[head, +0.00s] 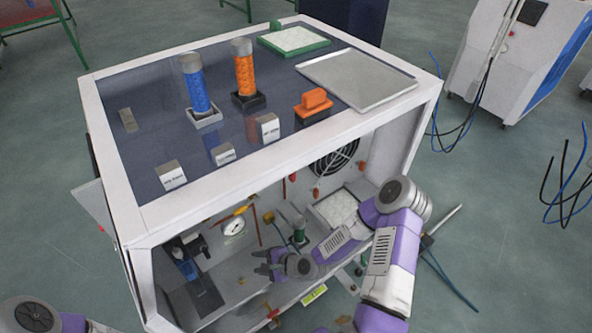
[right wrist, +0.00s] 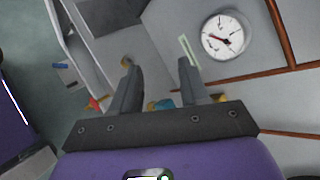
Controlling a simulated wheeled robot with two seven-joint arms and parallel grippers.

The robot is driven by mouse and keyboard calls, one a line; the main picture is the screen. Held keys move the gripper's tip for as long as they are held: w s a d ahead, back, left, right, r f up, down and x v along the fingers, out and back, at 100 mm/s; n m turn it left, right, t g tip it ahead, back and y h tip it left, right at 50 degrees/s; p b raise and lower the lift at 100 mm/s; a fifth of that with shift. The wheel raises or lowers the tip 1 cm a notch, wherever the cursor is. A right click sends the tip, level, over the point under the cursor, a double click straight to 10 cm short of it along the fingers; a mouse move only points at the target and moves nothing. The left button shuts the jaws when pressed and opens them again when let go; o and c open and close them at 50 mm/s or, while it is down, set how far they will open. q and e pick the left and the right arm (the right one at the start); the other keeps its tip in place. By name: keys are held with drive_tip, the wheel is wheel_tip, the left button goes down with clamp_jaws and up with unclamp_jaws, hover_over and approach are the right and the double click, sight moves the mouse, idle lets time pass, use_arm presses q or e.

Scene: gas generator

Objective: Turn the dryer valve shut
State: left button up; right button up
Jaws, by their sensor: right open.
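My right gripper (head: 262,264) reaches into the open front of the white generator cabinet (head: 118,212). In the right wrist view the gripper (right wrist: 156,66) has its two fingers spread apart with nothing held between them. A small red valve handle (head: 272,314) sits low at the cabinet's front edge, below the gripper. A red-orange handle (right wrist: 95,104) shows left of the fingers in the right wrist view, apart from them. A blue and yellow fitting (right wrist: 161,104) shows between the finger bases, partly hidden. No label tells which is the dryer valve. My left gripper is out of view.
A round gauge (head: 234,227) is on the inner wall, also in the right wrist view (right wrist: 226,35). Copper pipes (right wrist: 282,35) run near it. A fan (head: 336,158) is at the back. Blue (head: 197,92) and orange (head: 244,74) cylinders and a metal tray (head: 357,80) are on top.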

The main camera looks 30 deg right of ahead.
drive_tip(key=w+d+r+m+t+h+p, duration=0.2)
drive_tip(key=w+d+r+m+t, duration=0.4)
drive_tip(key=d+r+m, duration=0.5)
drive_tip(key=m+t+h, duration=0.3)
drive_tip(key=m, duration=0.2)
approach(294, 174)
drive_tip(key=w, duration=0.9)
drive_tip(key=shift+w+a+r, duration=0.1)
drive_tip(key=shift+w+a, duration=0.15)
drive_tip(key=shift+a, duration=0.1)
clamp_jaws()
